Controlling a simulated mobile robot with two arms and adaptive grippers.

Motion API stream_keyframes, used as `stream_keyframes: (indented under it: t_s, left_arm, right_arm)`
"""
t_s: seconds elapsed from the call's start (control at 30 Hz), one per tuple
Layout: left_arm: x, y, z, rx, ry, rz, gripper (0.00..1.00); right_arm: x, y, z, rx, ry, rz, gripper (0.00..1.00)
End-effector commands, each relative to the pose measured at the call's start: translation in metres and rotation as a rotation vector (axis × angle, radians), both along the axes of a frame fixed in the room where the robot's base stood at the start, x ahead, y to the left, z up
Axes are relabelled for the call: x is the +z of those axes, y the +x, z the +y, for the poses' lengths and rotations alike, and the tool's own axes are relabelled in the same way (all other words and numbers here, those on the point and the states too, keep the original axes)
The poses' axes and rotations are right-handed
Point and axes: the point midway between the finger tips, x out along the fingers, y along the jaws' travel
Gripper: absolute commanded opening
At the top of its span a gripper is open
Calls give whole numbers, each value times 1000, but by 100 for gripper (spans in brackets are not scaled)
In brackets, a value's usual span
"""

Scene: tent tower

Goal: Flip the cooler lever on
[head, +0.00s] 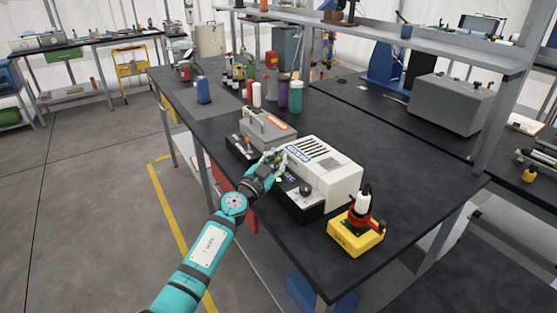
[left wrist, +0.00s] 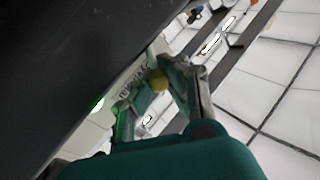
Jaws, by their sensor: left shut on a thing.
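The cooler, a white box on a black base (head: 325,170), stands near the front edge of the black workbench. My left gripper (head: 278,158) is at the left end of the cooler's front. A green light (left wrist: 98,103) glows beside the fingers. My right gripper is not in view.
A grey machine with a handle (head: 268,130) stands just left of the cooler. A yellow box with a red and white device (head: 352,236) stands to its right. Bottles, including a purple one (head: 283,92), stand farther back.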

Motion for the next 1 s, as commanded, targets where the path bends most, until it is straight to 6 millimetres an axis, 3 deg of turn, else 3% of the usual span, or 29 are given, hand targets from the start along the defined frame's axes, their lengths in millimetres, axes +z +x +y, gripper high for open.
stream_keyframes:
  t_s: [0.07,0.1,0.23,0.67,0.83,1.0]
  left_arm:
    - [-8,-2,0,-2,6,11,0]
    - [-8,-2,0,-3,5,12,10]
    - [-7,-1,0,-2,4,10,25]
    - [-5,-7,4,-1,4,4,25]
    - [-6,-23,11,-1,6,4,25]
    - [-10,-54,26,0,-3,7,25]
  right_arm:
    - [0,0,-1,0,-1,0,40]
    - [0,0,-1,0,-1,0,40]
    - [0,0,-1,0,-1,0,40]
    - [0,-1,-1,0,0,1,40]
    - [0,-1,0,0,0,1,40]
    - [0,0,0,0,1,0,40]
